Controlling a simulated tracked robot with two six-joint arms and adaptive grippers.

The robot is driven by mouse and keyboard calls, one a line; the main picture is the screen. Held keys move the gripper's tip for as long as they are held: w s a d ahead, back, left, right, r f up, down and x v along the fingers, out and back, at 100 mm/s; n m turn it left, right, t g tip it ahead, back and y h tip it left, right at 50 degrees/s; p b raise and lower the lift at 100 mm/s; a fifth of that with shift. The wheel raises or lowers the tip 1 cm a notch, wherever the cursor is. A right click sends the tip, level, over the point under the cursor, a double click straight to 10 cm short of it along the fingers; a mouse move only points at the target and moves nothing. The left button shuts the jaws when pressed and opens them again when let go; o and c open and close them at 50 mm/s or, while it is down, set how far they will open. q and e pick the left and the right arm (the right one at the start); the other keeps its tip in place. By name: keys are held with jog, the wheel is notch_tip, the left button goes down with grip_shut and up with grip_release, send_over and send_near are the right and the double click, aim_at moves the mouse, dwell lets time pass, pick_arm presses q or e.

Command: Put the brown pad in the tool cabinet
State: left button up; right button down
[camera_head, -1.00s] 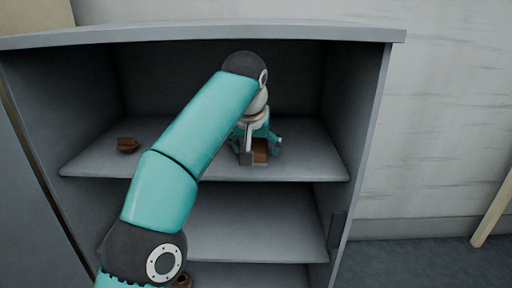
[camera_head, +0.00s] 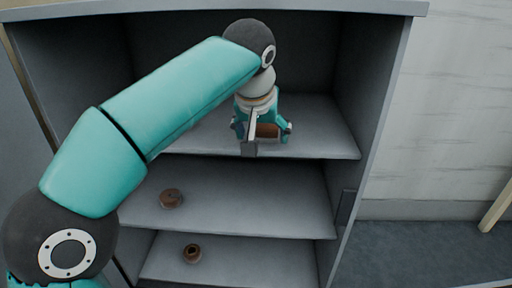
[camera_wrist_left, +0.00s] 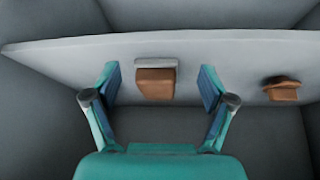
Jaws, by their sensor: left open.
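The brown pad (camera_head: 268,130) is on the top shelf of the grey tool cabinet (camera_head: 388,90), partly hidden by my left gripper. In the left wrist view the brown pad (camera_wrist_left: 155,83) shows as a small brown block with a pale grey strip along one edge. My left gripper (camera_head: 268,138) is open at the front of the top shelf, around or just in front of the pad. In the left wrist view, the fingers of the gripper (camera_wrist_left: 160,100) stand on either side of the pad with gaps. My right gripper is not in view.
Another brown item (camera_wrist_left: 282,90) lies on the shelf to one side in the left wrist view. A brown roll (camera_head: 171,198) lies on the middle shelf and another (camera_head: 192,253) on the lower shelf. The cabinet's side walls border the shelves. The middle shelf's right part is clear.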

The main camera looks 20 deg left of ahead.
pick_arm(q)
jog(key=s, duration=0.6)
jog(key=d+f+m+g+h, duration=0.1)
jog(key=d+f+g+h, duration=0.15)
jog(key=f, duration=1.55)
jog(key=d+f+m+g+h, duration=0.15)
jog(key=d+f, duration=0.25)
jog(key=f, duration=1.3)
jog(key=s+a+f+n+g, duration=0.1)
jog(key=s+f+n, duration=0.1)
jog(key=s+f, duration=1.7)
jog(key=shift+s+a+f+n+h, duration=0.2)
jog(key=shift+s+a+n+h, duration=0.2)
jog(key=shift+s, duration=0.25)
jog(key=shift+r, duration=0.1)
